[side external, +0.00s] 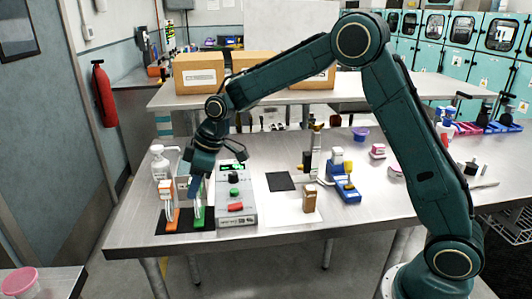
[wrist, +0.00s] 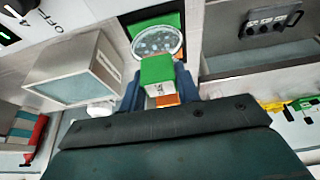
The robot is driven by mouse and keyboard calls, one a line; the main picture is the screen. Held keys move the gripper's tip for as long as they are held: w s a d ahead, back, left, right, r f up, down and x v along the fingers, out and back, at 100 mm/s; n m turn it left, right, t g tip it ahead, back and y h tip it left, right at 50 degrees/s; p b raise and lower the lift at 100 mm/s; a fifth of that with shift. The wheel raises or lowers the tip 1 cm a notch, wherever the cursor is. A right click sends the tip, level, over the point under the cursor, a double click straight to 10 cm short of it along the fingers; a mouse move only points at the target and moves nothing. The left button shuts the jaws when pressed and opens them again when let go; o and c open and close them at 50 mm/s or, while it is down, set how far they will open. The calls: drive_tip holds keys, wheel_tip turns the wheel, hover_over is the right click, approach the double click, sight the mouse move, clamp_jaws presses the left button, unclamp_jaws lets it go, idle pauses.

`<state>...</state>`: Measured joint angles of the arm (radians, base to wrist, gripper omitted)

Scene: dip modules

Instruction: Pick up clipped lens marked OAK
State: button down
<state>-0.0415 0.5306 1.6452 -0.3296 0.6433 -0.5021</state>
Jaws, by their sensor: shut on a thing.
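A clip with a green top (wrist: 157,69) and some orange below it sits between the blue fingers of my gripper (wrist: 158,88) in the wrist view. A round, clear, speckled lens (wrist: 158,42) shows just beyond the clip, over a green patch. In the side view my gripper (side external: 194,187) points down at the left end of the table, shut on the upper part of a green-and-white piece (side external: 198,214). An orange-and-white piece (side external: 167,200) stands upright to its left. I cannot read any marking, so I cannot tell which one says OAK.
A black mat (side external: 185,226) lies under the pieces. A grey control box (side external: 236,206) with green and red buttons stands close to the right. A white bottle (side external: 160,162) stands behind left. A pale box (wrist: 75,68) is close left in the wrist view.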

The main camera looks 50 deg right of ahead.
wheel_tip(320, 180, up, 20)
drive_tip(key=shift+f, duration=0.15)
idle(0.5)
